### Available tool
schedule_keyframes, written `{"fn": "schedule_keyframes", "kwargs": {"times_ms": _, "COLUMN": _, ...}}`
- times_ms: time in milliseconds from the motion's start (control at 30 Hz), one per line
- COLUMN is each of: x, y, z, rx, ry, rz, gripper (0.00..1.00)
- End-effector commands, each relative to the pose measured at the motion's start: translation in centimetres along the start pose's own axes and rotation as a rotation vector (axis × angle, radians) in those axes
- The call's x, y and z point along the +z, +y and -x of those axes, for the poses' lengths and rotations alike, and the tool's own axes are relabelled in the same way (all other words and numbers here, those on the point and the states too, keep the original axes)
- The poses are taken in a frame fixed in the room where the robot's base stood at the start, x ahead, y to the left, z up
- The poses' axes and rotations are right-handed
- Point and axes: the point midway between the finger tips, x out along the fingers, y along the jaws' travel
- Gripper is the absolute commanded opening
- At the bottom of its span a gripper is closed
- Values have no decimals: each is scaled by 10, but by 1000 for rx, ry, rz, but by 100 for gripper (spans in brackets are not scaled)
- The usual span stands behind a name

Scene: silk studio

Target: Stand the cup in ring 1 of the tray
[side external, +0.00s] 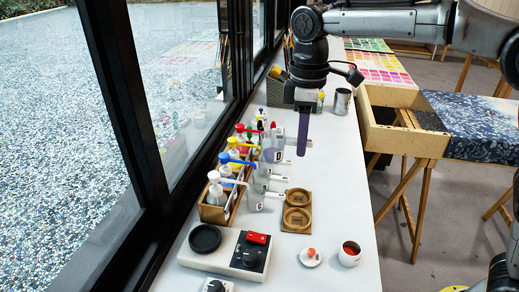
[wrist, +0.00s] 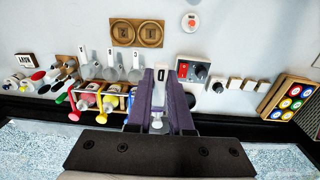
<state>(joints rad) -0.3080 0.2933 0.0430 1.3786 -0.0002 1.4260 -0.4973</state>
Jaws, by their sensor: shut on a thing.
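My gripper (wrist: 161,80) has purple fingers, closed around a narrow pale cup (wrist: 161,74) with a dark mark on its handle. In the side view my gripper (side external: 303,153) points down beside the rack row, and its finger largely hides what it holds. The brown wooden tray (side external: 297,207) has two round rings side by side and lies to the front of the gripper; both rings look empty. The tray (wrist: 137,33) also shows at the top of the wrist view, left of the gripper. The ring numbers are too small to read surely.
Several similar pale cups with flat handles (wrist: 110,57) stand in a row by the bottle rack (side external: 216,212). A control box (side external: 205,259), a small saucer (side external: 311,257) and a white pot (side external: 349,254) stand near the front.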

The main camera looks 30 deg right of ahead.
Motion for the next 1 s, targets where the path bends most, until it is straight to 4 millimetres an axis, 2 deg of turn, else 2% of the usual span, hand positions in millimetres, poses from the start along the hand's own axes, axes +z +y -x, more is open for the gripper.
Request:
{"fn": "schedule_keyframes", "kwargs": {"times_ms": 33, "x": 22, "y": 8, "z": 1, "rx": 0, "ry": 1, "rz": -11, "gripper": 0}}
{"fn": "schedule_keyframes", "kwargs": {"times_ms": 200, "x": 71, "y": 22, "z": -4, "rx": -1, "ry": 0, "rz": -18, "gripper": 0}}
{"fn": "schedule_keyframes", "kwargs": {"times_ms": 467, "x": 122, "y": 26, "z": -12, "rx": 0, "ry": 0, "rz": -24, "gripper": 0}}
{"fn": "schedule_keyframes", "kwargs": {"times_ms": 1000, "x": 118, "y": 25, "z": -149, "rx": -4, "ry": -4, "rz": -20, "gripper": 0}}
